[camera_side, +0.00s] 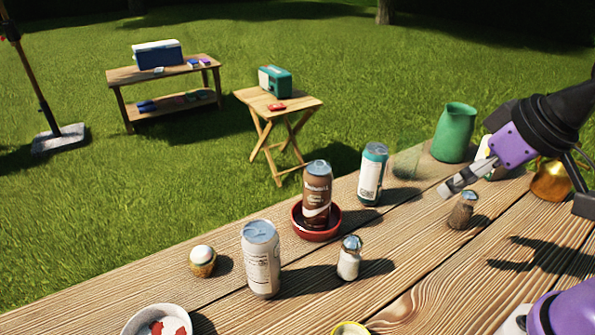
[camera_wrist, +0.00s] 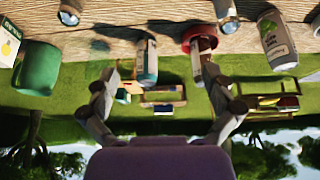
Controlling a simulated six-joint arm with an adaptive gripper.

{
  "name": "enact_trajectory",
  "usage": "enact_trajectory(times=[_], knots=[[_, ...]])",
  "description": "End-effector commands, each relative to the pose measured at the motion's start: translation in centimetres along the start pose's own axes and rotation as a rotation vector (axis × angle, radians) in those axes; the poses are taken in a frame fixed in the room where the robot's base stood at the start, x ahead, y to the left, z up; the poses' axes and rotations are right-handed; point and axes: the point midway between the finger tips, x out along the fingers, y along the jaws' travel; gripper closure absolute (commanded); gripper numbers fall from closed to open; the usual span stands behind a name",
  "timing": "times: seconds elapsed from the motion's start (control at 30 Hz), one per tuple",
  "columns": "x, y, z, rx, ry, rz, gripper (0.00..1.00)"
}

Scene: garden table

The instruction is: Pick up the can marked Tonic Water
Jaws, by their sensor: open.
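Three cans stand upright on the wooden table, and I cannot read Tonic Water on any of them. A grey-white can (camera_side: 262,262) is at the front left; it shows at the right in the wrist view (camera_wrist: 277,42). A brown can (camera_side: 317,192) stands in a red dish (camera_side: 318,236); both are right of centre in the wrist view. A teal can with a white label (camera_side: 371,175) stands behind, also seen in the wrist view (camera_wrist: 147,63). My gripper (camera_side: 446,189) is open and empty, above the table, right of the teal can.
A pepper shaker (camera_side: 462,211) stands below my gripper. A green jug (camera_side: 454,133), a carton (camera_side: 483,156) and a brass pot (camera_side: 551,181) are at the right. A salt shaker (camera_side: 349,257), an egg cup (camera_side: 203,262) and a white bowl (camera_side: 140,319) are nearer the front.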

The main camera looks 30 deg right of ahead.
Motion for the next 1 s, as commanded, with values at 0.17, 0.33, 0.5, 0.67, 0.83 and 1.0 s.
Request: enact_trajectory(times=[0.17,0.33,0.5,0.67,0.83,1.0], knots=[[0.0,-0.1,-0.1,-0.002,0.0,-0.001,0.02],[0.7,-2.8,-2.5,-0.064,0.003,-0.043,0.02],[2.7,-10.7,-6.3,-0.192,0.024,-0.117,0.02],[4.3,-18.5,-6.9,-0.292,0.056,-0.171,0.02],[5.2,-22.6,-6.4,-0.338,0.075,-0.197,0.02],[8.0,-23.3,-6.5,-0.339,0.076,-0.196,0.02]])
